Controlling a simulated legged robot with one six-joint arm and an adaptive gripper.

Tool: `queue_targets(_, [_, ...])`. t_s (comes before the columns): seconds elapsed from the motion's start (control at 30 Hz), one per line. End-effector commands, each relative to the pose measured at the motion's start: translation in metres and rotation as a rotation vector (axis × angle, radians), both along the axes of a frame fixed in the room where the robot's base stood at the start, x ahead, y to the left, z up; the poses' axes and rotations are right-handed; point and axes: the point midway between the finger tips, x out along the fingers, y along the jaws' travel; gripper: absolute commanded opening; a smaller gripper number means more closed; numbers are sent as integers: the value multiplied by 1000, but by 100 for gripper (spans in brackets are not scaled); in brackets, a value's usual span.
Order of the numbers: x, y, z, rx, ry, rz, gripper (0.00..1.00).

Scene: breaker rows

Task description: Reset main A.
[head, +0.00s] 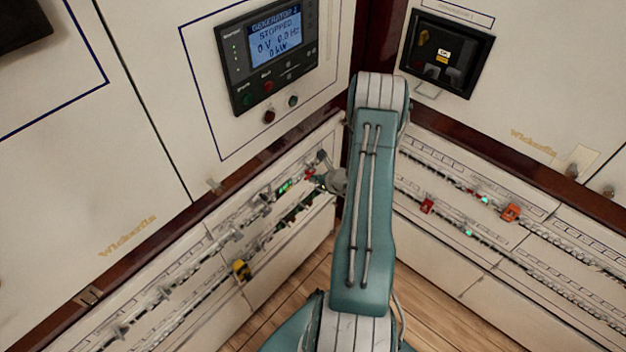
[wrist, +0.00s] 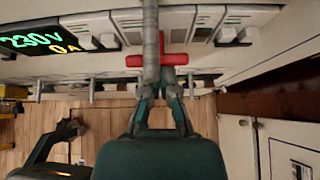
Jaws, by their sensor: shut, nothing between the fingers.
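My gripper (head: 320,180) is at the breaker rows on the left cabinet in the head view, partly hidden by my arm. In the wrist view my gripper (wrist: 152,72) is shut and empty, its grey tip in front of a red bar-shaped handle (wrist: 182,59). Whether it touches the handle I cannot tell. The red handle shows as a small red spot (head: 309,174) in the head view. I cannot read a label that says which breaker is main A.
White breakers (wrist: 236,26) line the row in the wrist view. A yellow part (head: 241,269) sits on the lower left row. The right cabinet has red parts (head: 427,206) and an orange one (head: 510,212). A generator panel (head: 268,52) reads STOPPED. Wooden floor lies below.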

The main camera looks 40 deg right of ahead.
Motion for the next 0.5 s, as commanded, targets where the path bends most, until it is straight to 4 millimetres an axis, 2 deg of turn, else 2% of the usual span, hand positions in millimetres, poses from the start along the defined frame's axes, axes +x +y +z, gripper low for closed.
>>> queue_targets(0.5, [1,-1,6,-11,89,0,0])
